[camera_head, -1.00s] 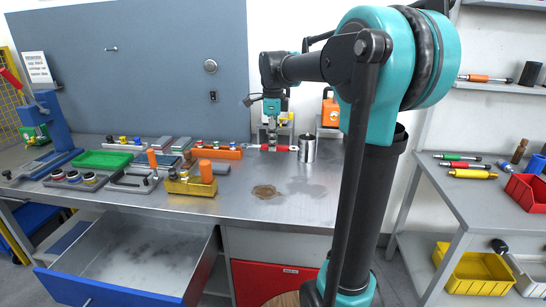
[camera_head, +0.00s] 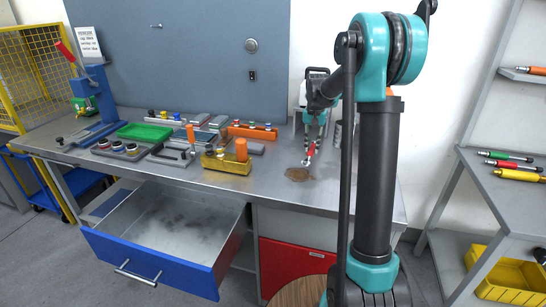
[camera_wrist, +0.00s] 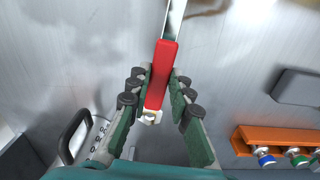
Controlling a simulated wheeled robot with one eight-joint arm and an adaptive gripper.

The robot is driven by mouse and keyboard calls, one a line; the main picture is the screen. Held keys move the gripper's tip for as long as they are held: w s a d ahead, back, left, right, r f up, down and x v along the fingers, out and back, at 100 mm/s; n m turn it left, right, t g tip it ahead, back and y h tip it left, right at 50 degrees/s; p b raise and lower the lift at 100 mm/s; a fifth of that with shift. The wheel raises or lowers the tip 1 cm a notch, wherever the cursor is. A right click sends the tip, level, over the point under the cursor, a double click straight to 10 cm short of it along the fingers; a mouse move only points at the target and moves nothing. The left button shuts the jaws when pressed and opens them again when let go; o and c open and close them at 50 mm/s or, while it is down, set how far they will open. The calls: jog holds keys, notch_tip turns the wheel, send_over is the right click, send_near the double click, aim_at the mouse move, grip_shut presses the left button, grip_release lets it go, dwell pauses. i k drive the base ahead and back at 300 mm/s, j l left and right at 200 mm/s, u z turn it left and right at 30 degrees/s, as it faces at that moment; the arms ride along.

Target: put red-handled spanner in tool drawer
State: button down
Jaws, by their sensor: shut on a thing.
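The red-handled spanner (camera_wrist: 161,75) is between the two fingers of my gripper (camera_wrist: 158,97) in the wrist view, held by its red handle, with its metal shank running toward the top edge. In the head view the spanner (camera_head: 312,151) hangs in my gripper (camera_head: 314,143) above the right part of the bench. Its far end is out of the wrist view. The tool drawer (camera_head: 227,253) with a blue front is pulled open below the bench at the lower left. Its visible floor looks empty.
On the bench (camera_head: 260,195) stand a yellow block holder (camera_head: 226,163), an orange rack (camera_head: 253,132), a green tray (camera_head: 145,132) and a blue press (camera_head: 104,95). A metal can (camera_head: 338,133) is behind my arm. The bench's front middle is clear.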

aim_at(165, 237)
jog(key=k+l+u, duration=0.1)
jog(key=k+u, duration=0.2)
jog(key=k+l+u, duration=0.1)
jog(key=k+u, duration=0.2)
jog(key=i+j, duration=0.15)
jog(key=j, duration=0.25)
jog(key=i+j, duration=0.2)
jog(key=j, duration=0.15)
jog(key=i+j, duration=0.15)
jog(key=j, duration=0.25)
jog(key=i+j, duration=0.15)
jog(key=j, duration=0.2)
